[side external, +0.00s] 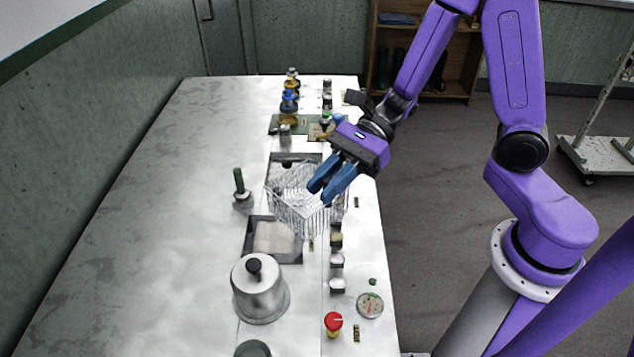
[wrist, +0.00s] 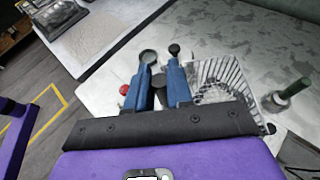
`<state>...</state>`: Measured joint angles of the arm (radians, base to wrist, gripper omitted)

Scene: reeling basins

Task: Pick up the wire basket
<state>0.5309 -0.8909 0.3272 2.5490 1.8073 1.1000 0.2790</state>
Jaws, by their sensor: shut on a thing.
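The wire basket (side external: 297,209) is a pale metal mesh box with whitish, crumpled-looking contents. It appears over the row of square basins on the bench; I cannot tell whether it is clear of the surface. My gripper (side external: 332,181) is at the basket's right rim, with its blue fingers close together and shut on it. In the wrist view the basket (wrist: 222,76) shows to the right of the fingers (wrist: 161,68). The exact contact at the fingertips is hidden.
A square basin (side external: 249,238) lies in front of the basket, with a domed metal lid (side external: 259,291) nearer. A green-handled tool (side external: 240,186) stands left. A red button (side external: 333,322) and a round gauge (side external: 370,305) are near the front. The bench's left side is clear.

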